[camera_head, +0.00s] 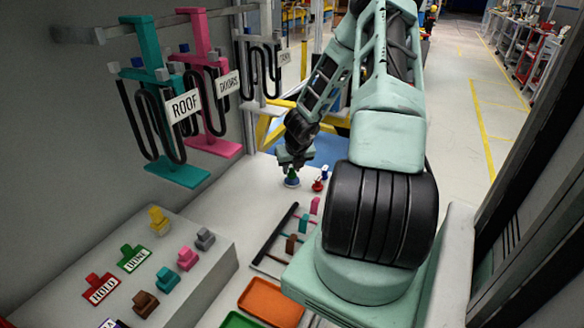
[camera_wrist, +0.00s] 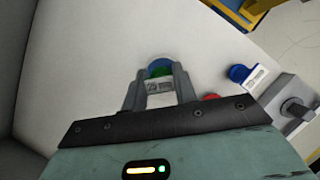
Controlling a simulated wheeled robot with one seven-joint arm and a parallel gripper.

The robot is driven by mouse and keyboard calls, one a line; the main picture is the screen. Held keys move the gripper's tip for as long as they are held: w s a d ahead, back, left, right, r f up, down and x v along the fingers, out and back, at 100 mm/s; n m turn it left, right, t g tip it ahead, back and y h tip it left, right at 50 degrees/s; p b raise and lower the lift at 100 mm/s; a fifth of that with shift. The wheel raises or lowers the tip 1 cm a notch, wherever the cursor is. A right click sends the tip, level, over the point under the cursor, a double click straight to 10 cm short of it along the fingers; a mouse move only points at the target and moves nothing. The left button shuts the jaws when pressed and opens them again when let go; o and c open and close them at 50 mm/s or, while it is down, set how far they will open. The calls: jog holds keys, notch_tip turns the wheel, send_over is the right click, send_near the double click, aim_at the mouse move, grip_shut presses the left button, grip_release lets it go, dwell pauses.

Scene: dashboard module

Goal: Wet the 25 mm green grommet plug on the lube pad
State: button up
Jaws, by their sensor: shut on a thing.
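A green plug (camera_head: 291,181) is at the tip of my gripper (camera_head: 293,160), low over the white bench. In the wrist view, my gripper (camera_wrist: 160,76) is shut with the green plug (camera_wrist: 159,72) between its fingers. A pale marked tag (camera_wrist: 160,87) shows there too, its writing too small to read. A blue round part (camera_wrist: 158,62) shows just beyond the green; I cannot tell whether it belongs to the plug or lies behind it. I cannot tell whether the plug touches the bench. I cannot make out the lube pad for certain.
A red plug (camera_head: 318,186) and a blue plug (camera_head: 324,172) stand close right of my gripper. A rack with coloured pieces (camera_head: 291,243), an orange tray (camera_head: 270,302) and a green tray (camera_head: 238,321) lie nearer. Hose stands (camera_head: 178,172) are at left.

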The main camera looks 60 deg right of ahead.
jog(key=shift+f+b, duration=0.6)
jog(key=shift+b, duration=0.1)
dwell(1.8)
jog(key=shift+r+p, duration=2.75)
jog(key=shift+r, duration=0.85)
jog(key=shift+f, duration=0.1)
